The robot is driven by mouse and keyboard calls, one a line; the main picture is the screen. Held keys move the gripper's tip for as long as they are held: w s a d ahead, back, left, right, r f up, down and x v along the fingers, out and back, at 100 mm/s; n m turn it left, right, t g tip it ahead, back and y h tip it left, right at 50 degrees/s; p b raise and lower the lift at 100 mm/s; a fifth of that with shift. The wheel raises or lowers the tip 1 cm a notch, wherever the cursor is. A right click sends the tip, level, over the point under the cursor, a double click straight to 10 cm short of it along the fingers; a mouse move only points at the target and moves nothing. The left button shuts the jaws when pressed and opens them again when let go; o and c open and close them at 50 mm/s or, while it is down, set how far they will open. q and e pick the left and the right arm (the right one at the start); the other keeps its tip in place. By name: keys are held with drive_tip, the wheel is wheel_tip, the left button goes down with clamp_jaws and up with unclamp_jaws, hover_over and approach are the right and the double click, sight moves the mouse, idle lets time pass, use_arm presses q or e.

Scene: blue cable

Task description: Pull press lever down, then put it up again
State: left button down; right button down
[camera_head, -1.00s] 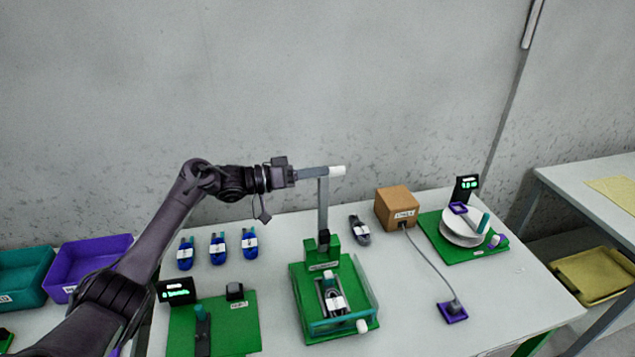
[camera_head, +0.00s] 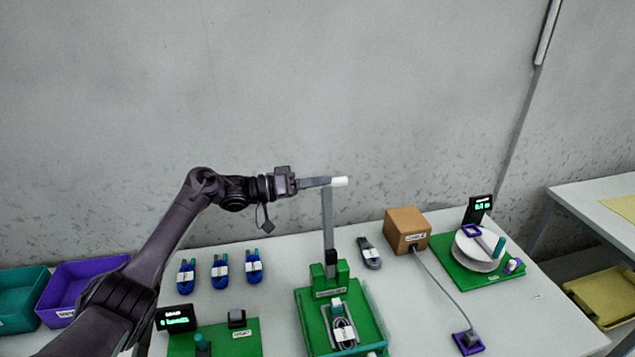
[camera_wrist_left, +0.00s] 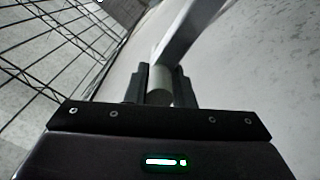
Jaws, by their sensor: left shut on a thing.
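The green press (camera_head: 312,310) stands on the white table. Its grey lever (camera_head: 328,222) stands upright above it, with a white handle (camera_head: 340,181) at the top. My left gripper (camera_head: 322,182) comes in from the left at handle height and is shut on the lever handle. In the left wrist view the pale round handle (camera_wrist_left: 160,84) sits between the two dark fingers, with the lever arm (camera_wrist_left: 188,32) running up and right from it. A coiled grey cable (camera_head: 343,331) lies in the press bed. My right gripper is not in view.
Several blue cable bundles (camera_head: 220,270) lie left of the press. A grey bundle (camera_head: 369,253), a brown box (camera_head: 407,230) and a green spool stand (camera_head: 480,263) are to the right. Purple (camera_head: 78,293) and teal (camera_head: 20,299) bins stand at left.

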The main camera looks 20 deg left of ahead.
use_arm(q)
drive_tip(key=c, duration=1.6)
unclamp_jaws()
drive_tip(key=shift+s+d+f, duration=0.15)
drive_tip(key=shift+f, duration=0.45)
drive_tip(key=shift+o, duration=1.4)
drive_tip(key=shift+w+r, duration=0.15)
drive_tip(key=shift+w, duration=0.05)
drive_tip(key=b+v, duration=0.2)
drive_tip(key=v, duration=0.6)
drive_tip(key=shift+b, duration=0.3)
